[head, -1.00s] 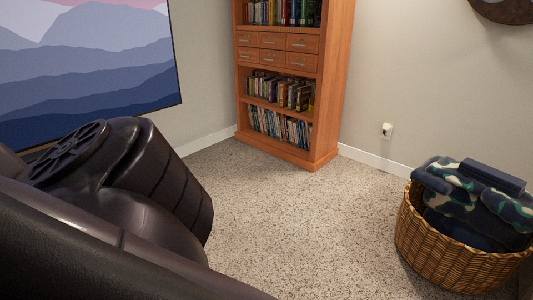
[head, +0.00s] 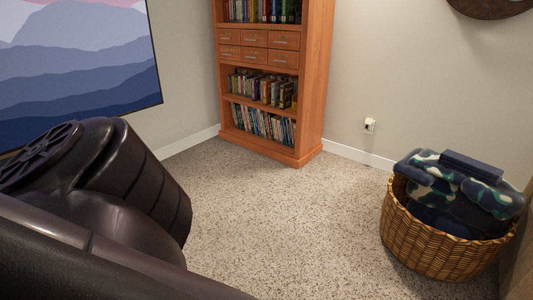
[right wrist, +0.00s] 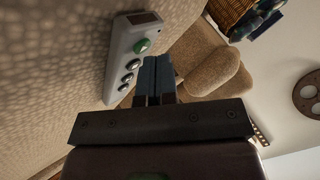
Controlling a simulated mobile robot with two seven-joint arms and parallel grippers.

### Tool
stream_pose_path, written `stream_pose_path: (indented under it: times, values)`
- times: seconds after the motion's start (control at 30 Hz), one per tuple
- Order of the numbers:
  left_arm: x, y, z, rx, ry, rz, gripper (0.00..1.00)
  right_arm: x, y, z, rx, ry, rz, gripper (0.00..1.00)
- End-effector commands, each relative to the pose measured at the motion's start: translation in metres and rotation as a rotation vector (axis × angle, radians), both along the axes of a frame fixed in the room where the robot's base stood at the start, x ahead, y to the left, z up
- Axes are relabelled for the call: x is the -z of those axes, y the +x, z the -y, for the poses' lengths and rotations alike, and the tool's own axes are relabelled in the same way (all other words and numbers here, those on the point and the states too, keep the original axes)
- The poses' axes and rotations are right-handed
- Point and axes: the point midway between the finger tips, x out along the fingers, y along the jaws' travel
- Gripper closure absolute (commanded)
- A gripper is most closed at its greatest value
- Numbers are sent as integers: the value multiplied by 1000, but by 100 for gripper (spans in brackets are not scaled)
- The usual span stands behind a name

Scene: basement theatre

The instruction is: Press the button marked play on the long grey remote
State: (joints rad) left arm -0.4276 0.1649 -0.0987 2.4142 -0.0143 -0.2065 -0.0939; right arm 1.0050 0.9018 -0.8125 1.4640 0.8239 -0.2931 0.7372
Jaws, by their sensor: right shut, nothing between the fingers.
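The long grey remote (right wrist: 117,65) shows in the right wrist view, lying on a tan textured surface. I cannot read a play mark at this size. My right gripper (right wrist: 157,62) is shut and empty, its blue-grey fingertips just to the right of the remote near the green button. Whether they touch the remote I cannot tell. The head view shows neither the remote nor either gripper.
Tan cushions (right wrist: 205,58) lie beyond the fingertips. In the head view, a wooden bookcase (head: 312,80) stands at the back, a wicker basket (head: 435,245) of folded blankets is at right, and speckled carpet (head: 270,220) lies open between them.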

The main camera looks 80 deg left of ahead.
Motion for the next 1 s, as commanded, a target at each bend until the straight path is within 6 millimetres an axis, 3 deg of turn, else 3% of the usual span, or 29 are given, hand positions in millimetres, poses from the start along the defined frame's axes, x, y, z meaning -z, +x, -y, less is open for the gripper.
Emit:
stream_pose_path:
  times: [0.53, 1.0]
  values:
    - [1, -1, 0, 1, 1, -4, 57, 4, 0, 0, 0, 0, -1, 100]
    - [-3, 0, -1, -1, 3, 1, 57, -10, 0, 0, 1, 0, 1, 100]
